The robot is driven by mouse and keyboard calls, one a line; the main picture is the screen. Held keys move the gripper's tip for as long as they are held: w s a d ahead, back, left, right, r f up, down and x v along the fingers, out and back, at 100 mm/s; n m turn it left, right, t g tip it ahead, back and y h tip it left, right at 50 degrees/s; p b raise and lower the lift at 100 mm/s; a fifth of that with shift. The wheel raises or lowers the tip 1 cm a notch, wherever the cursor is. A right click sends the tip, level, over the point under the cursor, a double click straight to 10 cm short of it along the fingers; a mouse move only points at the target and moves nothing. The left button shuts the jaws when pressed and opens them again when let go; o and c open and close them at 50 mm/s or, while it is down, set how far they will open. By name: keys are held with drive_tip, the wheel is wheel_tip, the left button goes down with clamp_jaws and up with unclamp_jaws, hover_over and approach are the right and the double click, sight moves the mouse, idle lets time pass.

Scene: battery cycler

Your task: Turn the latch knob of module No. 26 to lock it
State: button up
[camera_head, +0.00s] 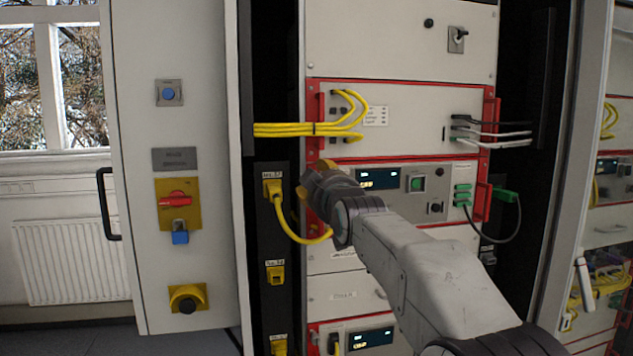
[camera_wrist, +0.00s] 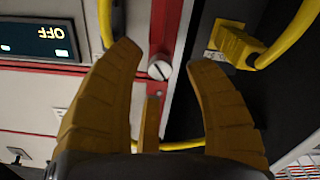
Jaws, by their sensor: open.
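The latch knob (camera_wrist: 159,70) is a small, light, round knob with a dark slanted slot. It sits on a red strip at the edge of the module's front, in the wrist view. In the head view my gripper hides that spot. Nothing is held. In the head view my gripper (camera_head: 312,180) is at the left edge of the module (camera_head: 384,207) with a lit display and green button. Its number is not readable to me.
A yellow plug (camera_wrist: 237,45) with its cable is close beside the fingers; the plug also shows in the head view (camera_head: 272,188). A red handle (camera_head: 482,201) and green connectors (camera_head: 462,195) are at the module's right. An open cabinet door (camera_head: 215,90) stands at left.

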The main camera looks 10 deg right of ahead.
drive_tip(key=shift+s, duration=2.4)
drive_tip(key=shift+c, duration=0.4)
